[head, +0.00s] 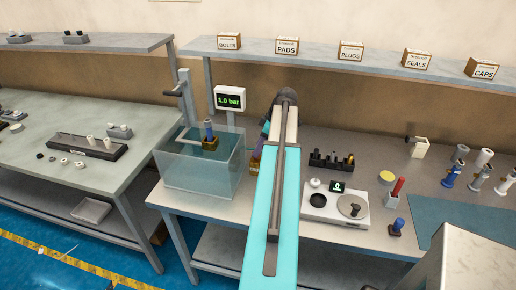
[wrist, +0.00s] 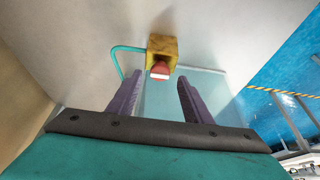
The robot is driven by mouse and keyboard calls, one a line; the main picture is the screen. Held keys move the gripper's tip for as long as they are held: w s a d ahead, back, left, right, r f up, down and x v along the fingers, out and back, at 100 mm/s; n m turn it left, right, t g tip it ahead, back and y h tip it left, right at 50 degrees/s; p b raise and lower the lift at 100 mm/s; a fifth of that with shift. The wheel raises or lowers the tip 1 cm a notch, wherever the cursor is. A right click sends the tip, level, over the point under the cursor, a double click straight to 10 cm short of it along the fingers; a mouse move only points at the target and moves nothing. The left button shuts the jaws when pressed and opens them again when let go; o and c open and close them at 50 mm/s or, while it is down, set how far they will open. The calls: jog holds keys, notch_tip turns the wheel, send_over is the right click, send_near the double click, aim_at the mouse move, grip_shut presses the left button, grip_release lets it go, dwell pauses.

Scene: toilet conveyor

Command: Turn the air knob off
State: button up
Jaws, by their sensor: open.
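The air knob (wrist: 160,71) is red with a pale mark across its face. It sits on a yellow block (wrist: 162,46) with a teal hose running from its left side, at the top middle of the wrist view. My gripper (wrist: 159,79) is open, with its two purple fingers pointing toward the block. The knob appears between the fingertips, but I cannot tell whether they reach around it; no contact shows. In the head view my arm hides the knob. A pressure display (head: 230,100) reads 1.0 bar.
A clear water tank (head: 180,182) stands left of my arm, holding a blue-topped part. A crank stand (head: 185,95) rises behind it. A scale (head: 325,207) and a dark rack (head: 330,161) stand to the right. A shelf with labelled boxes runs above.

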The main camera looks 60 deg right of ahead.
jog(key=shift+x, duration=1.1)
jog(key=shift+c, duration=0.2)
jog(key=c, duration=1)
